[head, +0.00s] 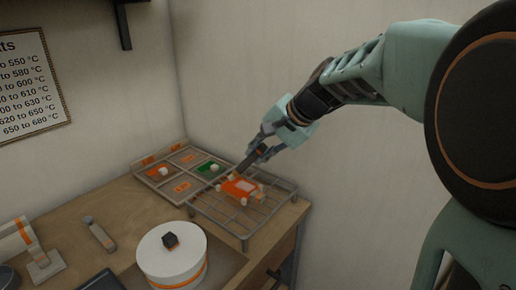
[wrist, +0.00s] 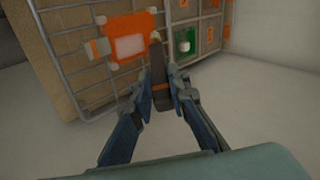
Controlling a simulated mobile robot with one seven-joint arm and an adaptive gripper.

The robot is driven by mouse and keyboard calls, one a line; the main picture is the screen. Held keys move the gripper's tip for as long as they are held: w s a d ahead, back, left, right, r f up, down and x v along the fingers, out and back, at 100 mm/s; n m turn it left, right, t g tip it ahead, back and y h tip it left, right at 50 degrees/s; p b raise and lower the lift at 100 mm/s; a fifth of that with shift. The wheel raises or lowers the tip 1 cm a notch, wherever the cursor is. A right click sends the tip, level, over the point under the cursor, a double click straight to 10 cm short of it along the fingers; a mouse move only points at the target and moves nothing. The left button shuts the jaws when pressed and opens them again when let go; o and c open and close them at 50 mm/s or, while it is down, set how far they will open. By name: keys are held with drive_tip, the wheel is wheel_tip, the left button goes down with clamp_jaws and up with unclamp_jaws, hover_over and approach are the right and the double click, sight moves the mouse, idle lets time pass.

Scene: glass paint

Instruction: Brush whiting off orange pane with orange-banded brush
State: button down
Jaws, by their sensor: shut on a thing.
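The orange pane (head: 240,188) lies on a wire rack (head: 246,238) at the right end of the bench. In the wrist view the orange pane (wrist: 113,42) shows a pale whitish patch in its middle. My gripper (head: 265,147) is above the rack, just behind the pane, and shut on a dark, slim brush (head: 249,160). In the wrist view the brush (wrist: 157,75) stands between my fingers, its far end beside the pane's right edge. I cannot tell whether it touches the pane. An orange patch shows near the brush's grip.
A divided tray (head: 150,166) with orange labels and a green pane (head: 211,168) stands behind the rack. A white round pot (head: 171,262) with a black knob is in front. A small tool (head: 100,235) lies at left. Walls close in behind and right.

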drive_tip(key=shift+s+d, duration=0.1)
drive_tip(key=shift+s+d+b, duration=1.1)
drive_tip(key=shift+s+d, duration=0.8)
drive_tip(key=shift+d, duration=0.55)
drive_tip(key=shift+w+a+p, duration=0.45)
drive_tip(key=shift+w+a, duration=0.6)
drive_tip(key=shift+a, duration=0.3)
drive_tip(key=shift+w+a+p, duration=0.45)
drive_tip(key=shift+w+a, duration=0.55)
drive_tip(key=shift+a, duration=0.3)
drive_tip(key=s+d+b, duration=0.2)
drive_tip(key=s+d, duration=0.2)
drive_tip(key=d, duration=0.1)
drive_tip(key=shift+d, duration=0.15)
drive_tip(key=shift+r+p, duration=1.85)
drive_tip(key=shift+r, duration=0.65)
